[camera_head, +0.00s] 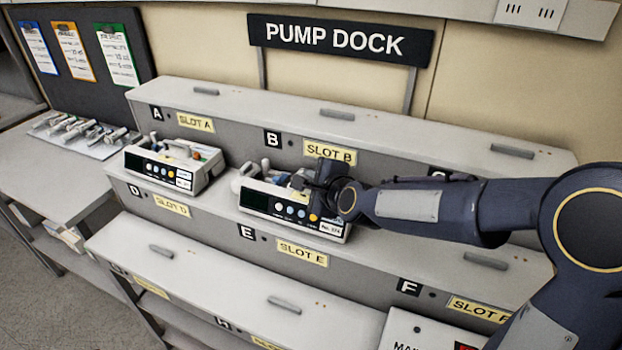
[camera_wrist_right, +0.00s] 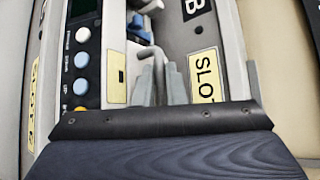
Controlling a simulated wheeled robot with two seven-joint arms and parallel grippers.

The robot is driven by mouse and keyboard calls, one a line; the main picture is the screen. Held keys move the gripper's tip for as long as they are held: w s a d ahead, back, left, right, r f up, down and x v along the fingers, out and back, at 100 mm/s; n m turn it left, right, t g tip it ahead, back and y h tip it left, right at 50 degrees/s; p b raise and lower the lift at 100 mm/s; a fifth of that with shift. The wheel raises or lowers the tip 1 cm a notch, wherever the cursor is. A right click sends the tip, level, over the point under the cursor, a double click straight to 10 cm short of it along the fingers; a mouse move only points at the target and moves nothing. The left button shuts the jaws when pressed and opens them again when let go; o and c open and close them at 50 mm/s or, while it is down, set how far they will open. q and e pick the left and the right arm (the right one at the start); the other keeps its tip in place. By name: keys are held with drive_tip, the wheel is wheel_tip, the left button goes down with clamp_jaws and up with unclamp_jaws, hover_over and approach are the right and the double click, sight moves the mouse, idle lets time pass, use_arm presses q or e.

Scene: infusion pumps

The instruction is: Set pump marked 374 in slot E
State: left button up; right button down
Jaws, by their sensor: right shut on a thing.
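The pump marked 374 (camera_head: 283,208) is a white box with a dark screen and blue, white and orange buttons; its label reads No. 374. It is upright on or just above the middle step, over the SLOT E label (camera_head: 302,253) and in front of the SLOT B label; I cannot tell if it touches the step. My right gripper (camera_head: 318,187) is shut on the pump's top at the back. In the right wrist view the pump's buttons (camera_wrist_right: 81,61) are at the left, beside the grey fingers (camera_wrist_right: 160,82). My left gripper is out of view.
Another pump (camera_head: 172,165) stands to the left, above the SLOT D label (camera_head: 171,205). The middle step is clear to the right, near the F mark (camera_head: 408,287). Several small items lie on the side table (camera_head: 70,172). The PUMP DOCK sign (camera_head: 338,40) hangs behind.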

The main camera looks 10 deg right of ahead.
drive_tip(key=shift+w, duration=0.1)
idle(0.3)
drive_tip(key=c, duration=1.4)
unclamp_jaws()
drive_tip(key=shift+f, duration=0.3)
drive_tip(key=p+v, duration=0.1)
drive_tip(key=v, duration=0.6)
drive_tip(key=shift+r, duration=0.3)
drive_tip(key=shift+s+d+r, duration=0.1)
drive_tip(key=shift+s, duration=0.35)
